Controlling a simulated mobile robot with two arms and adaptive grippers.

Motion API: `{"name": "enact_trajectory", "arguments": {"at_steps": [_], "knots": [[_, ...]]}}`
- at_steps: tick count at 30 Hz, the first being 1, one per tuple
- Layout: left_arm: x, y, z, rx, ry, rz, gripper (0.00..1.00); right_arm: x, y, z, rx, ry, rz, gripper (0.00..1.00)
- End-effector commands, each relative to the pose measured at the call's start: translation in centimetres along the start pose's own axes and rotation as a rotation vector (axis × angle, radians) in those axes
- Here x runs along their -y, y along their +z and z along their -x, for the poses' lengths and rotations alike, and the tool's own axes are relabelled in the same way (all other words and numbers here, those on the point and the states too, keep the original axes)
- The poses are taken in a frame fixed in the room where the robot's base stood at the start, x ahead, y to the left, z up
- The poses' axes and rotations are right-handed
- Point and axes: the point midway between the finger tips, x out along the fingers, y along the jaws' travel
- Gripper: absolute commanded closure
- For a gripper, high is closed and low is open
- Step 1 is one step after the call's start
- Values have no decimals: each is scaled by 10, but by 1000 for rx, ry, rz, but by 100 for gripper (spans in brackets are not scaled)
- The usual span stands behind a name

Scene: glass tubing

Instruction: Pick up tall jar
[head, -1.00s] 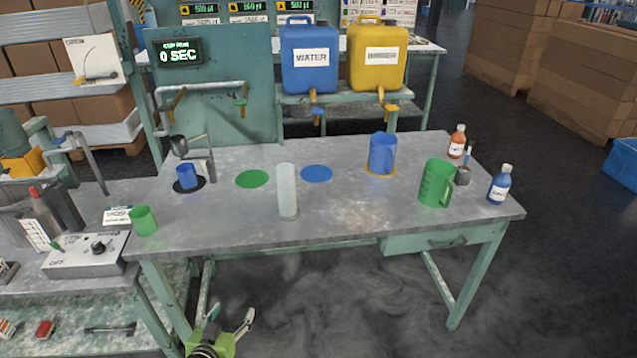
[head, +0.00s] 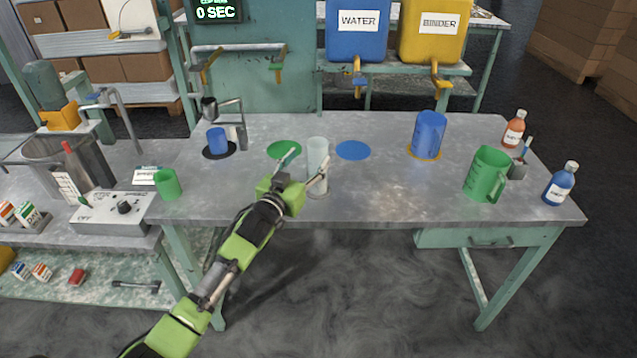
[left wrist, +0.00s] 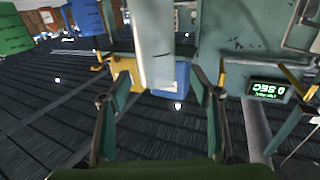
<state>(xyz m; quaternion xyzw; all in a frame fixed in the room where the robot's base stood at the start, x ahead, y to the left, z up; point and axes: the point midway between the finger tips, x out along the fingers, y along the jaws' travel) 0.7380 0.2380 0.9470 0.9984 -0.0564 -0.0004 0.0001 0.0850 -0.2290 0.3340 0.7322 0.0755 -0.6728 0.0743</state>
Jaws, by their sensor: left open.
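The tall jar (head: 318,160) is a pale, translucent cylinder standing upright near the front middle of the grey table (head: 270,205). My left gripper (head: 309,163) is open at the jar, its fingers spread towards it in the head view. In the left wrist view, turned upside down, the jar (left wrist: 153,45) hangs in the upper middle, in line with the gap between the two open fingers (left wrist: 160,82). I cannot tell whether a finger touches the jar. My right gripper does not show.
A green disc (head: 284,149) and a blue disc (head: 353,150) lie behind the jar. A blue jug (head: 428,135) and a green jug (head: 486,174) stand to the right. A small blue cup (head: 217,140) and a green cup (head: 168,184) are on the left.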

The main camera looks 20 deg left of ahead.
Motion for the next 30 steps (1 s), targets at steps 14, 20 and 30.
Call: {"name": "enact_trajectory", "arguments": {"at_steps": [14,20,30], "knots": [[-6,2,-46,-1,0,-1,42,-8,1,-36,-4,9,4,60],[-6,0,-58,1,-1,0,42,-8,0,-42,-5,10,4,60],[-6,-1,-58,2,0,0,76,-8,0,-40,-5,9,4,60]]}}
